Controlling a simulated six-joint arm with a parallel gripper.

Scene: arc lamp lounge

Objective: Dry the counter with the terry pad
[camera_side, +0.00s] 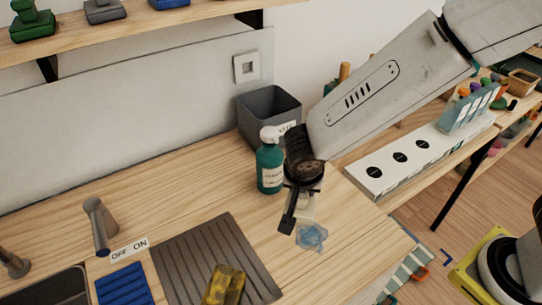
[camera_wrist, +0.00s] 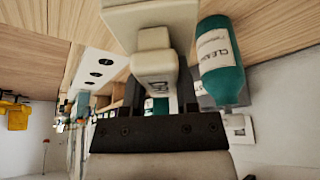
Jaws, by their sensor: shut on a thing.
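My gripper (camera_side: 300,207) is shut on the grip of a beige pad with a block handle (camera_wrist: 155,65), which I take to be the terry pad. In the wrist view its flat base (camera_wrist: 150,18) is beyond the jaws; in the side view only a pale bit (camera_side: 305,208) shows behind a dark finger. A blue wet patch (camera_side: 312,237) lies on the wooden counter (camera_side: 345,260), just below and right of the fingertips. I cannot tell whether the pad touches the counter.
A teal cleaner bottle (camera_side: 270,165) stands close left of my gripper, also in the wrist view (camera_wrist: 220,65). A grey bin (camera_side: 268,115) is behind it. A yellow-brown sponge (camera_side: 225,287) lies on a grey ribbed mat (camera_side: 200,250). The counter's right edge is near the patch.

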